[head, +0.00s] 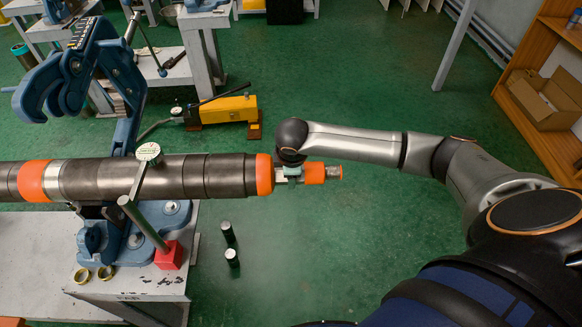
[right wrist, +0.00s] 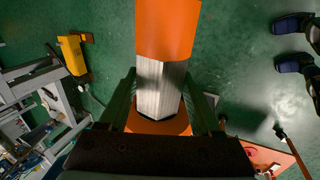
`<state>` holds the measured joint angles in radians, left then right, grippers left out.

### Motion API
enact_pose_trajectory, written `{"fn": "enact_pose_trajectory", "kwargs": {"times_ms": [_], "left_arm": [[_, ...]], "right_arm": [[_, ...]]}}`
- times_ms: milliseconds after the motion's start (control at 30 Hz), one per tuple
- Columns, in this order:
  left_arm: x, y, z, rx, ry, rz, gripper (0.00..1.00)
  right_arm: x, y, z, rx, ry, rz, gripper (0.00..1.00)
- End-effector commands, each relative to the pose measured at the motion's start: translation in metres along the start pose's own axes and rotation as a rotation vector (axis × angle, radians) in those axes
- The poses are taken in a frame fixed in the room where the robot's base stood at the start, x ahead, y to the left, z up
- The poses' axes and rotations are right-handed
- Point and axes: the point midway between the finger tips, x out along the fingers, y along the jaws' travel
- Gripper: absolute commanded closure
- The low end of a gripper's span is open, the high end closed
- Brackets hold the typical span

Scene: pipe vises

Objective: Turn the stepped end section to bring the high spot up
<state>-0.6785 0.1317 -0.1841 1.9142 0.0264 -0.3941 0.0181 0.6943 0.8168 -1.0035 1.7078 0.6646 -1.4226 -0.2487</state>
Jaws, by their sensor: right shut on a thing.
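A long dark steel pipe (head: 110,178) with orange bands lies level across the left of the head view. At its right end is the stepped end section (head: 314,173), with an orange collar and a narrow metal tip. My right gripper (head: 288,174) is shut on it beside the pipe's orange end band (head: 264,174). In the right wrist view, the fingers (right wrist: 160,98) flank a bare, flat-sided metal part (right wrist: 160,85) between two orange parts. A round dial gauge (head: 149,153) stands at the pipe; its face is unreadable. My left gripper is out of view.
A blue pipe vise (head: 125,105) stands on the bench (head: 215,226) with its hooked jaw raised. The gauge's post rises from a red base (head: 168,256). Two brass rings (head: 93,274) lie on the bench. A yellow pump (head: 222,111) is on the green floor.

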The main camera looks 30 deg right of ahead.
Motion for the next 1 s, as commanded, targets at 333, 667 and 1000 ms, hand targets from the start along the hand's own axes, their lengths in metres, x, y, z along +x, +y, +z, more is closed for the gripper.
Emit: {"fn": "enact_pose_trajectory", "kwargs": {"times_ms": [333,667,1000], "left_arm": [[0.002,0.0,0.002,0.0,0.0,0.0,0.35],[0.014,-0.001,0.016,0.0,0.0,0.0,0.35],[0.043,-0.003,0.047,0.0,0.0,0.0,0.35]], "right_arm": [[0.003,-0.009,-0.002,-0.002,0.005,0.325,0.91],[0.009,-0.015,-0.001,-0.001,0.003,0.636,0.91],[0.016,-0.018,0.0,0.002,0.001,0.952,0.91]]}}
